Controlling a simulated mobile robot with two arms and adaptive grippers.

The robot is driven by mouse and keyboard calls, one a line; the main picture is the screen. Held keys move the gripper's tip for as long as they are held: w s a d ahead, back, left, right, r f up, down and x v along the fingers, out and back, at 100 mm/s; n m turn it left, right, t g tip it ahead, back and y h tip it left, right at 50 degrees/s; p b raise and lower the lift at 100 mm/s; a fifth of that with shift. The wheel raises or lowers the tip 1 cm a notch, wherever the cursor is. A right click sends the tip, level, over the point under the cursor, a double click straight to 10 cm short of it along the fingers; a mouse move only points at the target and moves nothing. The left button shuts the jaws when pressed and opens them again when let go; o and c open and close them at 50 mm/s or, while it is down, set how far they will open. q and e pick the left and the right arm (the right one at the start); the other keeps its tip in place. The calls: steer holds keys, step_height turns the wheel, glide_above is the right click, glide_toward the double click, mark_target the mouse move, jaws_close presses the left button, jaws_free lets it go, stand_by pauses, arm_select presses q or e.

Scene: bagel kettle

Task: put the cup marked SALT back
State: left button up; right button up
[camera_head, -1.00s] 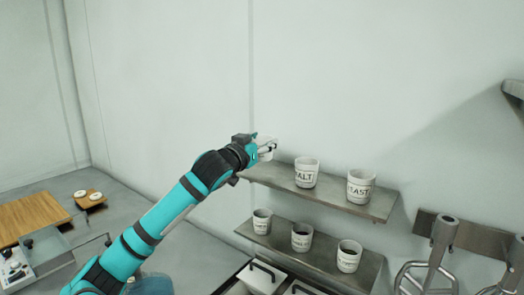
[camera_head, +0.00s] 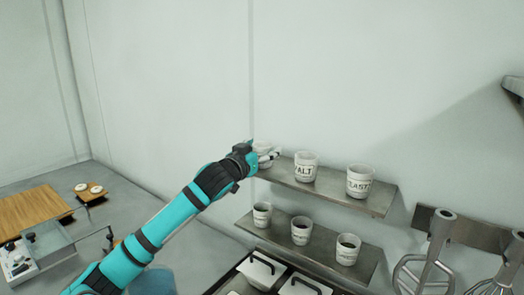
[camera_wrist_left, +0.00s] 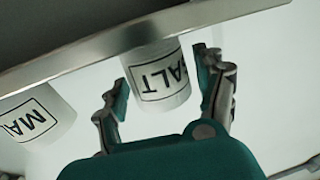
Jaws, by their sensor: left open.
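The SALT cup (camera_wrist_left: 158,78), white with a black-framed label, is between my left gripper's fingers in the left wrist view. Part of the first letter is cut off at the label's edge. In the head view a white cup (camera_head: 263,148) is at the left end of the upper shelf (camera_head: 335,195), mostly behind my left gripper (camera_head: 270,156). The fingers are open, one on each side of the cup; contact is hard to tell. My right gripper is not in view.
A cup (camera_head: 305,168) ending in "ALT" and the YEAST cup (camera_head: 360,182) stand to the right. A cup marked "MA" (camera_wrist_left: 36,116) is close in the wrist view. Several smaller cups stand on the lower shelf (camera_head: 325,253).

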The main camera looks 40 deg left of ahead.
arm_select(q)
steer(key=shift+r, duration=0.15)
steer(key=shift+s, duration=0.25)
steer(key=b+v, duration=0.5)
steer(key=v, duration=0.6)
steer(key=shift+s+d, duration=0.15)
steer(key=shift+s, duration=0.1)
steer(key=shift+o, duration=0.7)
